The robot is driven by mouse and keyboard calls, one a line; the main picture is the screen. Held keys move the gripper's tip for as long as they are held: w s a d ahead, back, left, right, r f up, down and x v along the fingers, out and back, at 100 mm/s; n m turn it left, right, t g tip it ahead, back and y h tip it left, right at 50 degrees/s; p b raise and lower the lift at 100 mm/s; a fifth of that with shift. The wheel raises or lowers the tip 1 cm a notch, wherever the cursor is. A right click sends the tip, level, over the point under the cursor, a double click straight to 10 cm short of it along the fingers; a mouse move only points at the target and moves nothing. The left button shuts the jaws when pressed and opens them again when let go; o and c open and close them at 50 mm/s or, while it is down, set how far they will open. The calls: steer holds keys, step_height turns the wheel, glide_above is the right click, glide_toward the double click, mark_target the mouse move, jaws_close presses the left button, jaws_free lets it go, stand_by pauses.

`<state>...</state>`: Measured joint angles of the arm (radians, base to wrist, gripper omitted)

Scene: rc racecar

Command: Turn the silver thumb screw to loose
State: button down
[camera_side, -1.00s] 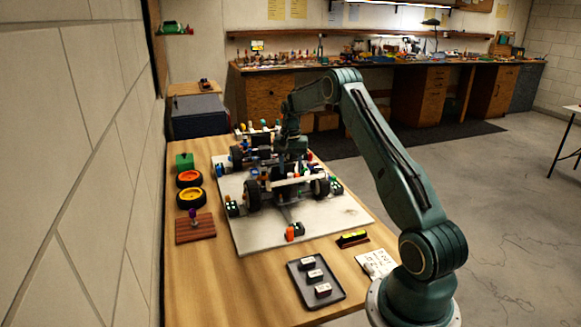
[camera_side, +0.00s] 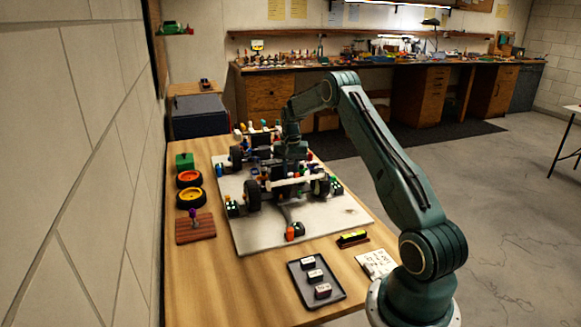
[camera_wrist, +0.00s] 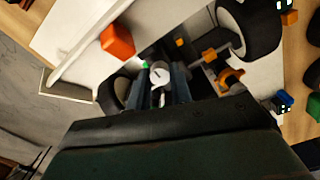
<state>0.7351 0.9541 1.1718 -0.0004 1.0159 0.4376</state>
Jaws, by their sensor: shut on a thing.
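The silver thumb screw (camera_wrist: 160,75) shows in the wrist view as a small round, pale head with a dark slot line. My gripper (camera_wrist: 166,92) is shut on it, with one dark finger on each side of the head. The screw sits on the RC racecar (camera_side: 283,182), which stands on a pale board (camera_side: 325,217) on the wooden table. In the side view my gripper (camera_side: 291,152) points down over the middle of the car. The screw and the fingertips are hidden there by the wrist and car parts.
A dark tray (camera_side: 316,290) holds several small boxes at the front. An orange block (camera_wrist: 117,41) is close to my gripper.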

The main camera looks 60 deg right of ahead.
mark_target(291, 174)
steer(key=shift+n, duration=0.3)
steer(key=n, duration=1)
steer(key=shift+n, duration=0.3)
stand_by(0.3)
steer(key=c, duration=1.3)
jaws_free()
steer(key=shift+o, duration=0.2)
steer(key=shift+r, duration=0.1)
step_height(291, 174, up, 14)
steer(key=shift+f, duration=0.2)
